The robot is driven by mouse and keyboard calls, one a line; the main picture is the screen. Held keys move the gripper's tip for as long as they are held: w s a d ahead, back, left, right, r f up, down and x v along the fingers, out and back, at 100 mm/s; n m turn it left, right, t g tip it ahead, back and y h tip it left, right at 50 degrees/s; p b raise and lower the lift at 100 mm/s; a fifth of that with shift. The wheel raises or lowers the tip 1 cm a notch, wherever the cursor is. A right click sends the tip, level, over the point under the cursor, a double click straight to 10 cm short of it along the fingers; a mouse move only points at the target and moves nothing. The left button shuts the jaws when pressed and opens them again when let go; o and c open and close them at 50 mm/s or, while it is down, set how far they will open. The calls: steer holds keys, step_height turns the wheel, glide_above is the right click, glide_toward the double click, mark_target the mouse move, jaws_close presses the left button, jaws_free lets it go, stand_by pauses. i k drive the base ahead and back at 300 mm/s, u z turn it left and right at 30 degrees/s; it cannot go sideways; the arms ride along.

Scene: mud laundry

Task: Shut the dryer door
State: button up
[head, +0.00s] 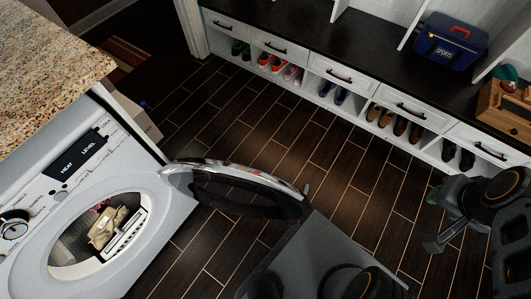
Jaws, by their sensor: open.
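The white dryer (165,225) stands at the left under a speckled stone counter. Its round door (240,188), with a chrome rim and dark glass, stands wide open and swings out to the right over the floor. The drum opening shows a cream item, a white slatted item and something pink inside. My gripper (438,222) is at the right edge, open and empty, partly hidden by my own arm. It is well to the right of the door and apart from it.
A long white bench (345,75) with drawers and shoe cubbies runs along the back right. The counter (50,50) has a corner at upper left. Dark plank floor lies clear between door and bench.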

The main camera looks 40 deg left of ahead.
mark_target(181, 174)
steer(key=i, duration=2.55)
steer(key=u, duration=4.2)
steer(key=i, duration=0.3)
steer(key=u, duration=1.25)
